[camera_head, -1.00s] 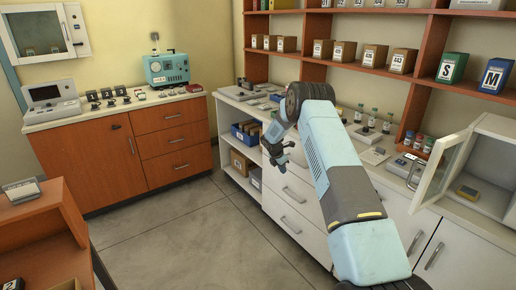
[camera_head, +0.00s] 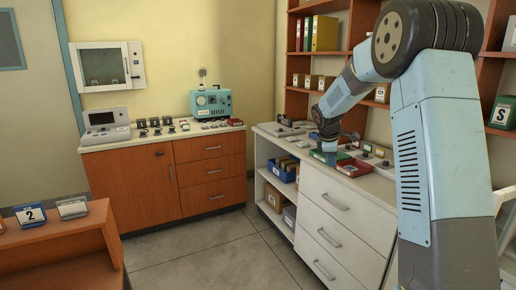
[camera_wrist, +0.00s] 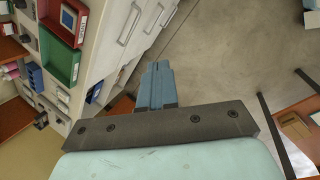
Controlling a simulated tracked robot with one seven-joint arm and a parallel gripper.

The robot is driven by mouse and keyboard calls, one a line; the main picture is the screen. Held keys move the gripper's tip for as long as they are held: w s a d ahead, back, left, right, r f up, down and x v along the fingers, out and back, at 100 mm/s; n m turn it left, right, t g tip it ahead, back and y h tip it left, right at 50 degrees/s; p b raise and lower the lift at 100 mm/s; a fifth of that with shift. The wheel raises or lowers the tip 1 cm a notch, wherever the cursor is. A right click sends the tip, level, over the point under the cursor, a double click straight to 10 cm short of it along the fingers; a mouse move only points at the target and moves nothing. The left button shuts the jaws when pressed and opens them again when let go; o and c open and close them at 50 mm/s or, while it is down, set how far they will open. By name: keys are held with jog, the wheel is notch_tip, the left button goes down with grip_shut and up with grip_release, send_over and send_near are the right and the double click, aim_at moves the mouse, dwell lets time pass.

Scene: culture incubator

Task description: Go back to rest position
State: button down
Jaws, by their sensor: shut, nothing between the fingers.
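My gripper (camera_wrist: 157,68) shows in the wrist view as blue-grey fingers closed together, with nothing between them. Beyond them are the drawer fronts and the grey floor. In the head view my arm rises on the right, bends at a high elbow and reaches down to the left. Its dark wrist end is above the left part of the white counter (camera_head: 377,186), close to a green tray (camera_head: 325,158). I cannot make out the fingers in the head view.
A red tray (camera_head: 353,168) lies right of the green one; it also shows in the wrist view (camera_wrist: 73,17). Shelves with boxes stand behind the counter. A wooden cabinet (camera_head: 132,188) with devices stands at the left back. The floor (camera_head: 205,258) between is clear.

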jog(key=s+a+r+m, duration=0.1)
jog(key=s+r+m, duration=0.1)
jog(key=s+r, duration=0.35)
jog(key=s+r+m+t+y, duration=0.1)
jog(key=s+r+m, duration=0.2)
jog(key=s, duration=0.6)
jog(key=s+a+r+m, duration=0.1)
jog(key=s+r+m, duration=0.1)
jog(key=s+r, duration=0.45)
jog(key=s+a+f+m+t+y, duration=0.1)
jog(key=s+m, duration=0.6)
jog(key=s, duration=1.7)
notch_tip(320, 180, down, 2)
jog(key=shift+a+f+y, duration=0.15)
jog(key=shift+a+y, duration=0.35)
jog(key=shift+a, duration=0.15)
